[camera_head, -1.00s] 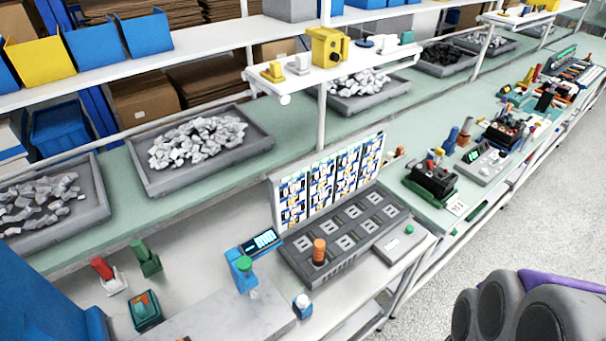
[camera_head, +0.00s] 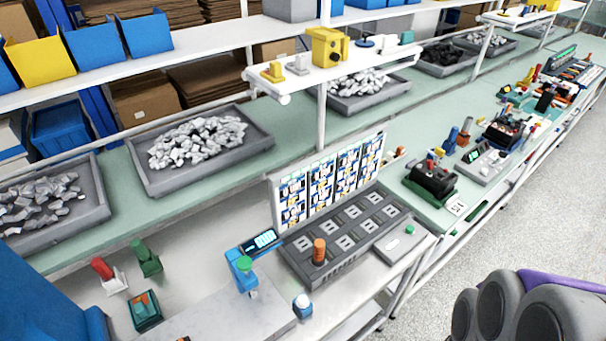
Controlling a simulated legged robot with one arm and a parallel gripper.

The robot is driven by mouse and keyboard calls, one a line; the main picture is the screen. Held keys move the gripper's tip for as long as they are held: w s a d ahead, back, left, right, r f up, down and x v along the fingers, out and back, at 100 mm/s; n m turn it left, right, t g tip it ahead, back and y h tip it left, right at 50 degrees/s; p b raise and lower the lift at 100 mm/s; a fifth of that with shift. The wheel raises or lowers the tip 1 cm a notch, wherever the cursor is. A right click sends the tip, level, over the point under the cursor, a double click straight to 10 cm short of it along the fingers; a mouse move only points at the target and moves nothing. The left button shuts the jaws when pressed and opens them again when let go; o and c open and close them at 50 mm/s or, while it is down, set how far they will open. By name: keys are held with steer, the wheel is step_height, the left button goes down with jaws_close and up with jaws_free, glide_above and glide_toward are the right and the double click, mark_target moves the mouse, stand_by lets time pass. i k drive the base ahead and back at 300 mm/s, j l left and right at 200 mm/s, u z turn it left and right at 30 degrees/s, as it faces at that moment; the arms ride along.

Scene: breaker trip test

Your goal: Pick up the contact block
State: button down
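I cannot tell for sure which piece is the contact block. Small pieces stand on the near bench at lower left: a red-and-white piece (camera_head: 108,276), a green upright piece (camera_head: 146,258) and a dark green block with an orange top (camera_head: 146,311). A grey test fixture (camera_head: 340,240) with rows of square slots stands at centre, with an orange cylinder (camera_head: 319,251) upright on its near side. A blue unit with a lit display (camera_head: 262,241) and a green knob (camera_head: 244,264) stands to its left. My gripper is not in view.
A picture panel (camera_head: 330,183) stands behind the fixture. Grey trays of pale pieces (camera_head: 199,143) line the bench's back. A black device (camera_head: 430,182) sits to the right. A shelf (camera_head: 335,72) overhangs the bench. Grey rounded shapes (camera_head: 545,312) fill the lower right corner. Clear floor lies at right.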

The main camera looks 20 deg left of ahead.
mark_target(318, 256)
steer(key=l+u, duration=0.25)
steer(key=u, duration=0.15)
steer(key=l+u, duration=0.25)
steer(key=u, duration=0.15)
steer(key=k+j, duration=0.05)
